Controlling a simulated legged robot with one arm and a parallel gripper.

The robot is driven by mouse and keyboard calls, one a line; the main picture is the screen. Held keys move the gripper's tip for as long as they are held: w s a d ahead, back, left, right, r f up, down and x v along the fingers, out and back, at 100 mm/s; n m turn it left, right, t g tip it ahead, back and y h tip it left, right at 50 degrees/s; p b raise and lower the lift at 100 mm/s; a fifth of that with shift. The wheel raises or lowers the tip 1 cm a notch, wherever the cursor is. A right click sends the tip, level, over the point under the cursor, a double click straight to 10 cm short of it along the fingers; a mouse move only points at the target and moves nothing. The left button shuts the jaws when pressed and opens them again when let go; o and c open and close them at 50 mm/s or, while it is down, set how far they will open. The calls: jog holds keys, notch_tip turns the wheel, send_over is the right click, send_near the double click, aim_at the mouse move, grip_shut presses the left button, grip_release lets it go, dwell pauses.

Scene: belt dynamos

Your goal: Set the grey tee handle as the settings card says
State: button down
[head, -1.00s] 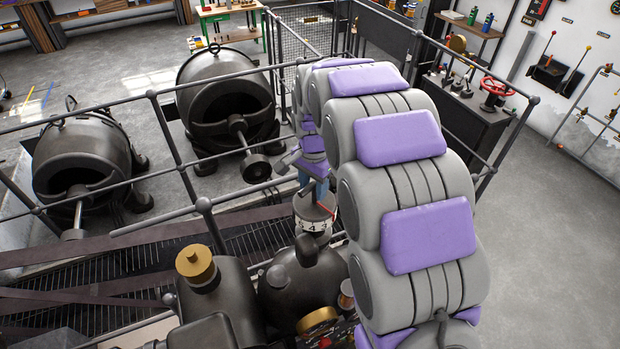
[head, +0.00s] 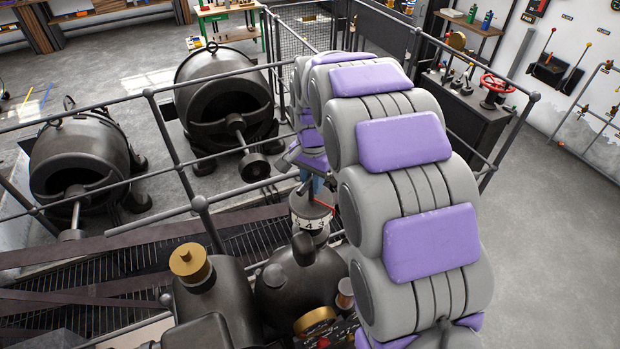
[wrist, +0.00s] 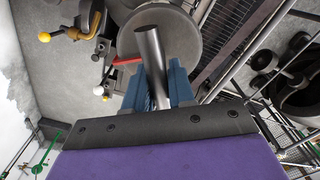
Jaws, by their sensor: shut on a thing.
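The grey tee handle (wrist: 153,58) shows in the wrist view as a round bar between my blue fingers, above a round grey disc (wrist: 188,38). My gripper (wrist: 160,86) is shut on the bar. In the head view the drum-shaped dial (head: 309,224) carries numbers on its side, with a 4 and a 3 facing me. A red pointer (head: 324,206) lies near its top right, and the pointer also shows in the wrist view (wrist: 127,61). My arm hides part of the dial, and in the head view my fingers are mostly hidden. I cannot make out a settings card.
A dark machine with a brass cap (head: 188,262) stands around the dial's base. Grey railings (head: 176,145) cross behind it. Two black dynamos (head: 224,100) stand beyond. A bench with a red handwheel (head: 497,84) is at right. Open floor (head: 550,240) lies at the right.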

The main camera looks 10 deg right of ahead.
jog(key=shift+s, duration=0.1)
jog(key=c, duration=1)
grip_release()
jog(key=shift+s+a, duration=0.1)
jog(key=shift+a, duration=0.1)
jog(key=shift+w+d+r, duration=0.15)
jog(key=shift+w+r, duration=0.05)
jog(key=shift+r, duration=0.3)
jog(key=shift+r+b, duration=0.5)
jog(key=shift+r, duration=7.65)
jog(key=shift+c, duration=0.3)
